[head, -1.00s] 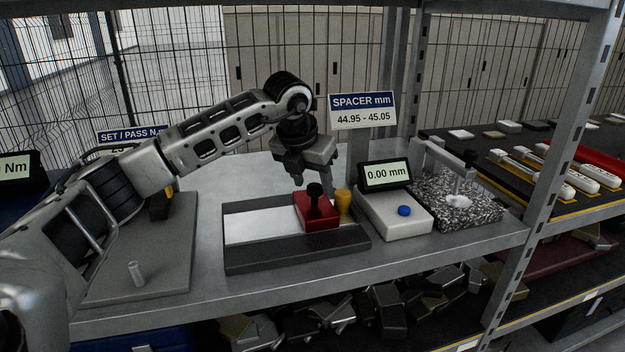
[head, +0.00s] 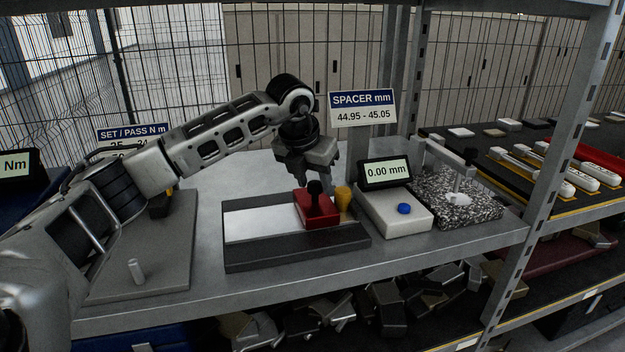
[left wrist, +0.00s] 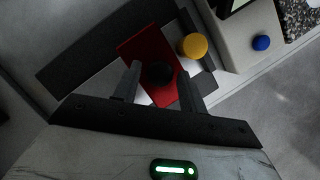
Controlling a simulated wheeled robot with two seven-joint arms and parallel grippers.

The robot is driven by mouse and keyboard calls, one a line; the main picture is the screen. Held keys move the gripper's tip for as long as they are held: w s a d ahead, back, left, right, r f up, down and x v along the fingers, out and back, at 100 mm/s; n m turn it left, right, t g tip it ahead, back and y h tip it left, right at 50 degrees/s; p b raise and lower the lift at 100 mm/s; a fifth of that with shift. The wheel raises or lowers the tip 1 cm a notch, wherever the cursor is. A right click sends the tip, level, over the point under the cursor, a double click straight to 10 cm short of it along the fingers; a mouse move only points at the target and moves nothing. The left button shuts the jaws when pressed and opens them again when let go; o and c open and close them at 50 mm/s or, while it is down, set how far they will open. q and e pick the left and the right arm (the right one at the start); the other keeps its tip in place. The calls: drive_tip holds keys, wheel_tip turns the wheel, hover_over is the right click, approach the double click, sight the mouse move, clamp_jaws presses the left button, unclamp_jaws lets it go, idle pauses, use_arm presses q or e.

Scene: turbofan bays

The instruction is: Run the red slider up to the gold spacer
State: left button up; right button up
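The red slider (head: 317,209) sits on the dark rail (head: 288,254) with the bright strip, and a black knob (head: 314,188) stands up from it. The gold spacer (head: 343,201) stands just right of the slider; I cannot tell whether they touch. In the left wrist view the red slider (left wrist: 147,53) and gold spacer (left wrist: 193,46) are side by side. My right gripper is out of view.
A white gauge block with a blue button (head: 404,208) and a 0.00 mm display (head: 386,172) stands right of the rail. A speckled plate (head: 470,205) is beyond it. A grey plate with a small peg (head: 136,271) lies left. A spacer sign (head: 363,108) stands behind.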

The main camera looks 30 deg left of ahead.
use_arm(q)
drive_tip(key=shift+o, duration=0.2)
drive_tip(key=shift+r, duration=0.1)
drive_tip(key=b+v, duration=0.1)
drive_tip(key=v, duration=1.1)
